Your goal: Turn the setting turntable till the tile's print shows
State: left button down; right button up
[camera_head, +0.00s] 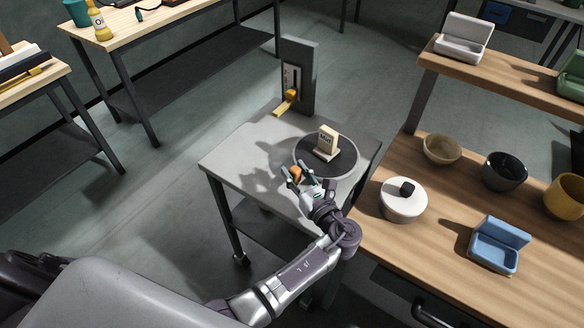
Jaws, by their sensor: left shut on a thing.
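The dark round turntable (343,168) lies on a small grey table. A cream tile (328,139) stands upright near its middle on a pale base. Dark lettering shows on the tile's face toward me, but it is too small to read surely. My left gripper (298,178) is at the near left rim of the turntable, shut on a small orange knob (296,173). Its fingers partly hide the knob and the rim there. My right gripper is out of view.
A grey upright panel with a yellow lever (291,96) stands at the grey table's (238,150) back edge. On the right, a wooden bench holds a white lidded pot (403,203), bowls and a blue open box (497,247). The grey table's left part is clear.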

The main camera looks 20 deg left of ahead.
pick_arm(q)
jog(key=shift+s+d+f, duration=0.1)
jog(key=shift+d, duration=0.45)
jog(key=c, duration=1.1)
grip_release()
jog(key=shift+o, duration=1.1)
jog(key=shift+d, duration=0.1)
jog(key=shift+a+r, duration=0.2)
jog(key=shift+r, duration=0.05)
notch_tip(320, 180, up, 10)
jog(key=shift+d+f, duration=0.15)
jog(key=shift+f, duration=0.05)
